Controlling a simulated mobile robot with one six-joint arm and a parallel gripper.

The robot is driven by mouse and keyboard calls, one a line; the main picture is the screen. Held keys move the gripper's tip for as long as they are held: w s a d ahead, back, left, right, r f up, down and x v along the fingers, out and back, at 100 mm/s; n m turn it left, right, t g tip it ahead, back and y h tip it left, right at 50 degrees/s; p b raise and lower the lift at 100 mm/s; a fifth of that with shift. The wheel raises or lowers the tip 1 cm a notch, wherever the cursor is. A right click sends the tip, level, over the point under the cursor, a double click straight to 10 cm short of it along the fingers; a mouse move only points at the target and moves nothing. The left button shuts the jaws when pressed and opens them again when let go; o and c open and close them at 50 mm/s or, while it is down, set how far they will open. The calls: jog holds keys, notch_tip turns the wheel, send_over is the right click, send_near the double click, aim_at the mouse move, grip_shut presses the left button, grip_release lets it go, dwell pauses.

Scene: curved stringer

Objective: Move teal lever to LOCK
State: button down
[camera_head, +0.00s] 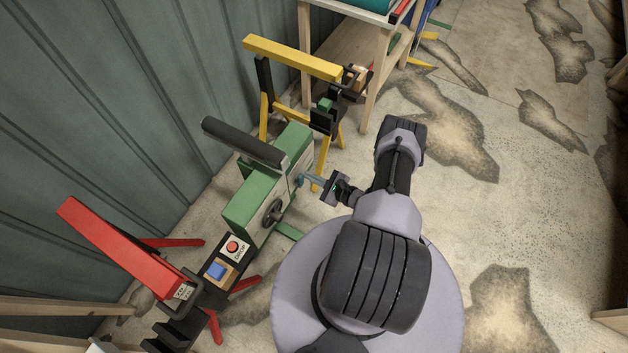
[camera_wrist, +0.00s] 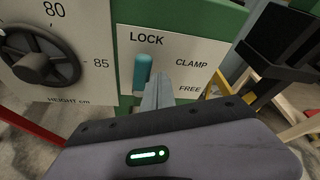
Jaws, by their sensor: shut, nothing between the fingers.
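The teal lever (camera_wrist: 142,72) stands upright on a white label plate (camera_wrist: 172,48), directly under the word LOCK. CLAMP and FREE are printed lower on its right. In the head view the lever (camera_head: 299,181) is a small teal piece on the green housing's face. My gripper (camera_wrist: 158,90) is shut and empty. Its fingertips are just to the right of the lever, on the CLAMP side, and overlap its lower edge in the wrist view. I cannot tell whether they touch it. In the head view my gripper (camera_head: 312,179) reaches left to the housing.
The green housing (camera_head: 253,199) carries a black handle bar (camera_head: 243,141) and a height dial (camera_wrist: 38,62). A red-armed stand (camera_head: 128,245) with a red button (camera_head: 233,246) is at lower left. A yellow stand (camera_head: 292,57) is behind. Cracked floor to the right is open.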

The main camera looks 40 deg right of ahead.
jog(key=shift+s+a+r, duration=0.1)
jog(key=shift+s+a, duration=0.1)
jog(key=shift+a, duration=0.35)
dwell(0.4)
jog(key=d+b, duration=0.2)
jog(key=d, duration=0.2)
jog(key=s+p, duration=0.3)
jog(key=s, duration=0.5)
jog(key=shift+s+d, duration=0.25)
jog(key=shift+d, duration=0.05)
